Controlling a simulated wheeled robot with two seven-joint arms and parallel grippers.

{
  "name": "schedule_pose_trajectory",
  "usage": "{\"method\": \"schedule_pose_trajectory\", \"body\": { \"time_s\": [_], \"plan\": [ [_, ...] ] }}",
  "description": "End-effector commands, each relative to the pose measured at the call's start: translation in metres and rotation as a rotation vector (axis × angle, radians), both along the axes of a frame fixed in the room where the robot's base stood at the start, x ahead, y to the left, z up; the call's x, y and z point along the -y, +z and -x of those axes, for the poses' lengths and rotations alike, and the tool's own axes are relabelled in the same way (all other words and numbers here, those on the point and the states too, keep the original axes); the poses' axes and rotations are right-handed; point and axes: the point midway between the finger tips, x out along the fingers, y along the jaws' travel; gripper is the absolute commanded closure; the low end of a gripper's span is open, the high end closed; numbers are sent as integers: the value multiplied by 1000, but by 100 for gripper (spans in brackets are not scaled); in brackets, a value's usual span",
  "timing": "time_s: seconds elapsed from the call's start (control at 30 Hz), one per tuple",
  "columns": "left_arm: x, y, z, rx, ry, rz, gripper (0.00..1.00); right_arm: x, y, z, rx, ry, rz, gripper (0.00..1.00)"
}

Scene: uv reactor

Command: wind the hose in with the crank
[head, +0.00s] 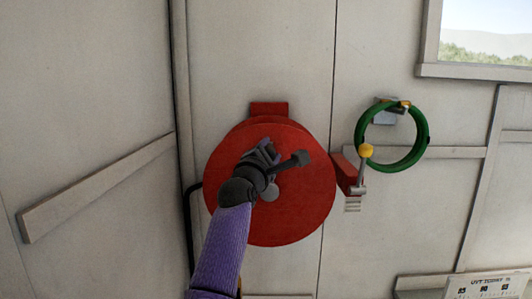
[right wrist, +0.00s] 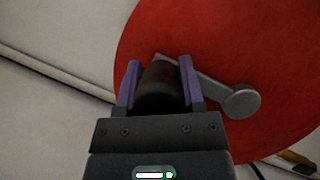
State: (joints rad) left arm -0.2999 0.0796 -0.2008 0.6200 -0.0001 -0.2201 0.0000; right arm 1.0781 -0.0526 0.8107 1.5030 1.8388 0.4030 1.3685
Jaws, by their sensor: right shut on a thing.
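The red hose reel (head: 300,215) is a round disc on the wall in the middle of the head view. It also fills much of the right wrist view (right wrist: 225,45). The crank's grey arm (right wrist: 205,82) runs from the round grey hub (right wrist: 242,102) to a dark handle grip (right wrist: 158,88). My right gripper (head: 264,153) is in front of the reel, above and left of the hub. Its two purple fingers are on either side of the handle grip, shut on it. A dark hose (head: 187,215) shows at the reel's left edge. My left gripper is not in view.
Right of the reel are a red box (head: 345,173) with a yellow-knobbed lever (head: 365,152) and a green ring (head: 420,155) on a wall bracket. A window is at upper right. A panel with printed labels (head: 485,287) is at lower right.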

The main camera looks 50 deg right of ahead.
Motion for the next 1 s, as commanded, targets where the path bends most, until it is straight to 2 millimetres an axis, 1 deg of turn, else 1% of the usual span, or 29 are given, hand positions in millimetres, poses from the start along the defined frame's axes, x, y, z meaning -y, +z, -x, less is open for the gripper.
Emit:
{"method": "schedule_pose_trajectory", "body": {
  "time_s": [0.17,0.2,0.27,0.3,0.33,0.57,0.67,0.77,1.0],
  "plan": [
    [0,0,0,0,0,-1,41,2,0,2,-2,-7,0,100],
    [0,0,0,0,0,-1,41,2,0,2,-2,-7,0,42],
    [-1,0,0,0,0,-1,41,1,-1,2,-2,-6,-1,29],
    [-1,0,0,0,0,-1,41,1,-1,2,-2,-6,-1,21],
    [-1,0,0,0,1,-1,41,1,-1,1,-2,-5,0,16],
    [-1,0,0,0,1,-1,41,0,-1,1,-3,-3,-1,16],
    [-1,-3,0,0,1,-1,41,-4,-3,2,-2,-2,-1,16],
    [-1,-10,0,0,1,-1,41,-18,-8,7,-2,-1,0,16],
    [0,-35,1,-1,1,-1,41,-65,-22,26,-1,-3,-2,16]
  ]
}}
